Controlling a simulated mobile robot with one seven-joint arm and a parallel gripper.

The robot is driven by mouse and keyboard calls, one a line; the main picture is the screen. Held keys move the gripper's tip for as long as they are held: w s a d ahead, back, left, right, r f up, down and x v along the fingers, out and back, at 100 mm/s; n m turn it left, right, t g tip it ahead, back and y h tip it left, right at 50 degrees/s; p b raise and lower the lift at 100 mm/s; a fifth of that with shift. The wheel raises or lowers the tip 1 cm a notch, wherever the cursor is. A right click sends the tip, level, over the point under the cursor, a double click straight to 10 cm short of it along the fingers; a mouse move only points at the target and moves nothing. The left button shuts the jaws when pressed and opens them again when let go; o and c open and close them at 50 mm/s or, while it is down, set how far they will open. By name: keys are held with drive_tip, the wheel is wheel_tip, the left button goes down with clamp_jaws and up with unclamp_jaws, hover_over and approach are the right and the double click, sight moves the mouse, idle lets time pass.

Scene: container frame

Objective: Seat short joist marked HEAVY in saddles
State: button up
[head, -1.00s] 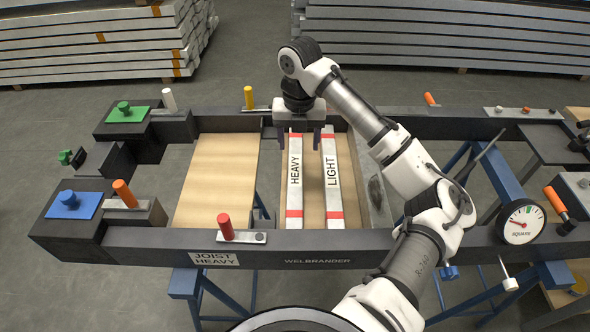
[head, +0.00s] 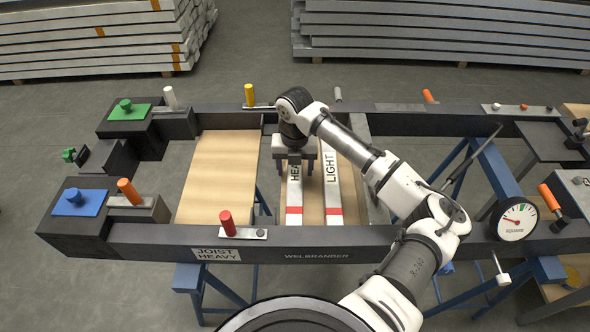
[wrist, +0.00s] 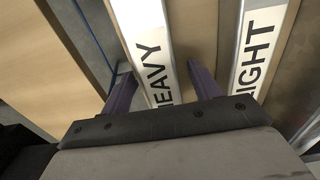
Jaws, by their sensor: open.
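The joist marked HEAVY (head: 295,213) is a pale metal bar with a red band near its front end. It lies lengthwise on a wooden board inside the dark frame, left of the joist marked LIGHT (head: 332,187). My gripper (head: 296,171) is above the HEAVY joist and hides its far part. In the wrist view the open fingers (wrist: 161,88) stand on either side of the HEAVY joist (wrist: 143,38), with gaps to it. The LIGHT joist (wrist: 252,45) is outside the right finger. I cannot clearly pick out the saddles.
The frame's front beam (head: 330,241) carries a JOIST HEAVY label (head: 216,254) and a red handle (head: 227,223). A yellow handle (head: 249,95) stands on the back beam. A bare wooden board (head: 218,178) lies left of the joists. A dial (head: 516,222) is at right.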

drive_tip(key=shift+c, duration=0.3)
clamp_jaws()
drive_tip(key=shift+r, duration=0.1)
